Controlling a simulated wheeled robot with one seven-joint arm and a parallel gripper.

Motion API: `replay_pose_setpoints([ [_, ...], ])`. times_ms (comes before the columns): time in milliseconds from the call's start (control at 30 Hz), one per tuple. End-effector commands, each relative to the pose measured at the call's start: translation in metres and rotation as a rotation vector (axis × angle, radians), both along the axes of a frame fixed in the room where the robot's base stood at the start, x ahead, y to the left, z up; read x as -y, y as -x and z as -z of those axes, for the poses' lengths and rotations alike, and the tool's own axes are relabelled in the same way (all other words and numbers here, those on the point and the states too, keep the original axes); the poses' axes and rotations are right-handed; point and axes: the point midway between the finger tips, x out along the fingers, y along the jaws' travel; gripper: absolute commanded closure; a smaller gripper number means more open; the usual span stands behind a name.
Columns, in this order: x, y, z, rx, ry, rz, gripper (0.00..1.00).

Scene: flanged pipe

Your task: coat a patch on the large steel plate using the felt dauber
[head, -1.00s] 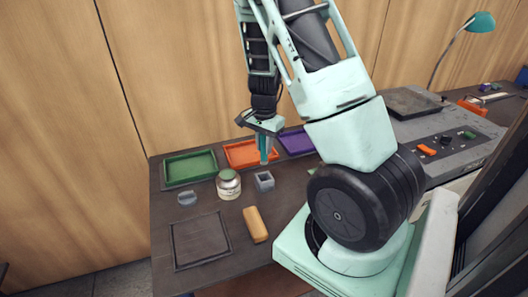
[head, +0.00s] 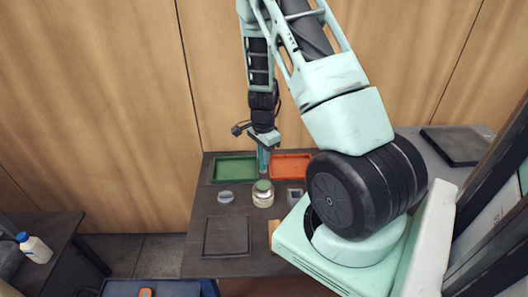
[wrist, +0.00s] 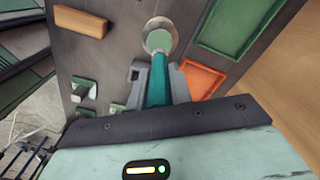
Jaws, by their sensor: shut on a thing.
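My gripper (head: 264,146) points down and is shut on the teal handle of the felt dauber (head: 263,162), which also shows in the wrist view (wrist: 157,82). The dauber stands at the open jar (head: 263,196) with a pale green top. In the wrist view, the jar's round mouth (wrist: 158,38) lies at the dauber's far end; the felt tip is hidden, and I cannot tell if it touches the contents. A dark square plate (head: 227,236) lies flat on the table in front of the jar. Another dark square plate (head: 455,145) lies at the right; I cannot tell which is the large steel plate.
A green tray (head: 234,169) and an orange tray (head: 290,165) stand behind the jar. A small grey part (head: 226,197) is left of it, a square grey cup (head: 295,197) right. A tan block (head: 274,232) is partly hidden by my arm. A bottle (head: 35,248) stands on another table.

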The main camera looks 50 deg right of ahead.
Motion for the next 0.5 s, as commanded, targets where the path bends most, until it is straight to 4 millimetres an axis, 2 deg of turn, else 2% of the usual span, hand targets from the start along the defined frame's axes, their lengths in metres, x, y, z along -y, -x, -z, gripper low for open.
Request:
replay_pose_setpoints([
  [500,0.0,0.0,0.051,-0.001,-0.001,0.001,1.0],
])
